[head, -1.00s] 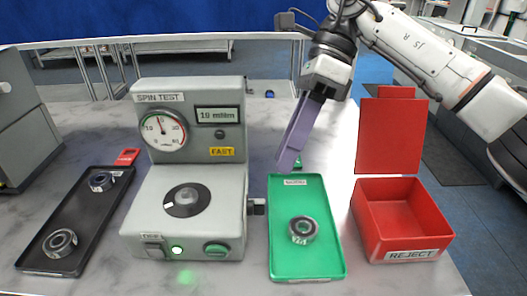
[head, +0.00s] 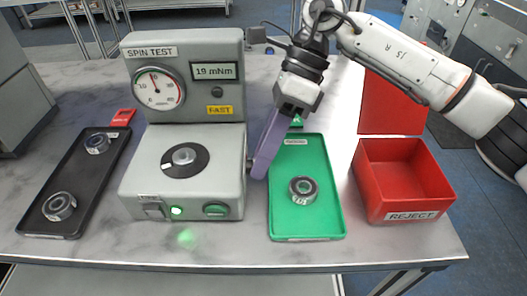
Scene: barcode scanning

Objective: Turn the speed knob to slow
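The spin test machine (head: 184,125) is a grey box with a round dial (head: 158,88), a display reading about 19 mNm and a yellow FAST label (head: 220,110). On its front are a lit green lamp (head: 176,211) and a green control (head: 216,210). A small dark knob (head: 249,165) on the machine's right side is mostly hidden behind the purple fingers of my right gripper (head: 261,172). The fingertips point down beside that side; I cannot tell whether they touch the knob. The fingers overlap in this view, so their opening is unclear. My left gripper is not in view.
A green tray (head: 320,225) with a bearing (head: 303,190) lies just right of the fingers. A black tray (head: 85,160) with two bearings is at the left. A red REJECT bin (head: 405,180) stands at the right. The table's front edge is clear.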

